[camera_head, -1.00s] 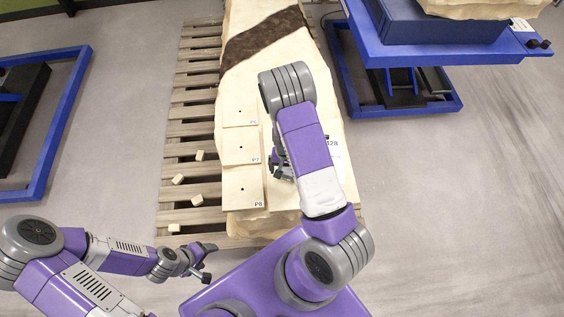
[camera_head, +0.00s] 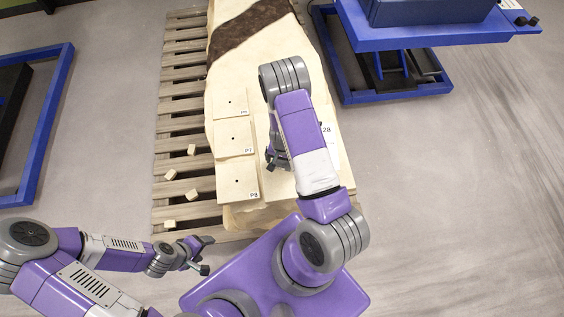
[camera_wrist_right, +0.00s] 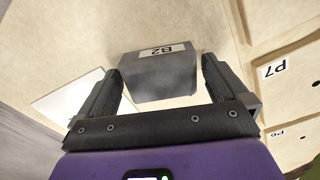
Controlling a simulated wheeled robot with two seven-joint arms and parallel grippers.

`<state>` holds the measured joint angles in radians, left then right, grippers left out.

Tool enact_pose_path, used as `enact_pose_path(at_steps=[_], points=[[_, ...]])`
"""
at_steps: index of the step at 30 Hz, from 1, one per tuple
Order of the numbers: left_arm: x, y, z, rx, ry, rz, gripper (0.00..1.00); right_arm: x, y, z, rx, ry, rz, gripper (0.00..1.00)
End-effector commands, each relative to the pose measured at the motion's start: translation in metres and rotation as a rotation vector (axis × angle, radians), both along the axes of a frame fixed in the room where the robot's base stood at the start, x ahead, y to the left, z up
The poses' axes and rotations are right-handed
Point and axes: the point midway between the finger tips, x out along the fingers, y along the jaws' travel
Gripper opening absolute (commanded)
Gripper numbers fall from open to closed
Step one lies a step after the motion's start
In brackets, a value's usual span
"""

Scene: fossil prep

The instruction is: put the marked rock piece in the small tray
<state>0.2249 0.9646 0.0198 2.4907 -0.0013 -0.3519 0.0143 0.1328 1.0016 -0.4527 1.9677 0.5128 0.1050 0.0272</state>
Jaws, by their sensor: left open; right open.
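A grey block labelled B2 (camera_wrist_right: 158,80) stands on the pale slab (camera_wrist_right: 60,45) in the right wrist view. It lies between or just beyond the fingertips of my right gripper (camera_wrist_right: 161,70), which is open around its near sides; contact cannot be told. In the head view my right gripper (camera_head: 274,158) is low over the slab, largely hidden by my arm. My left gripper (camera_head: 203,256) is open and empty, left of the slab's near end. I cannot make out a small tray or tell whether the grey block is the marked piece.
Flat plates labelled P6 (camera_head: 230,102), P7 (camera_head: 233,136) and P8 (camera_head: 237,180) line the slab's left side. A white sheet (camera_wrist_right: 75,95) lies by the block. Several small cubes (camera_head: 170,175) sit on the wooden pallet (camera_head: 184,105). A blue lift table (camera_head: 430,38) stands at upper right.

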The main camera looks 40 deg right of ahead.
Motion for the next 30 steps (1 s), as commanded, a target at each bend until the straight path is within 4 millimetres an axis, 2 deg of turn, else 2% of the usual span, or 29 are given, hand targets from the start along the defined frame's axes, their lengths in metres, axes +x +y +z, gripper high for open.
enact_pose_path(at_steps=[2,16,23,26,30], points=[[0.000,0.000,0.000,0.000,0.000,0.000,0.67,0.000,0.000,0.001,-0.001,-0.001,0.000,1.00],[0.000,0.000,0.000,0.000,0.000,0.000,0.67,0.001,0.000,0.001,0.000,-0.001,0.001,0.30],[0.000,0.000,0.002,0.000,0.000,0.000,0.67,0.001,0.000,0.005,-0.002,-0.003,0.001,0.29],[0.000,0.000,0.005,0.000,0.000,0.000,0.67,0.002,0.000,0.018,-0.002,-0.005,0.002,0.29],[0.000,0.000,0.012,0.000,0.000,0.000,0.67,0.003,0.000,0.048,-0.002,-0.007,0.003,0.29]])
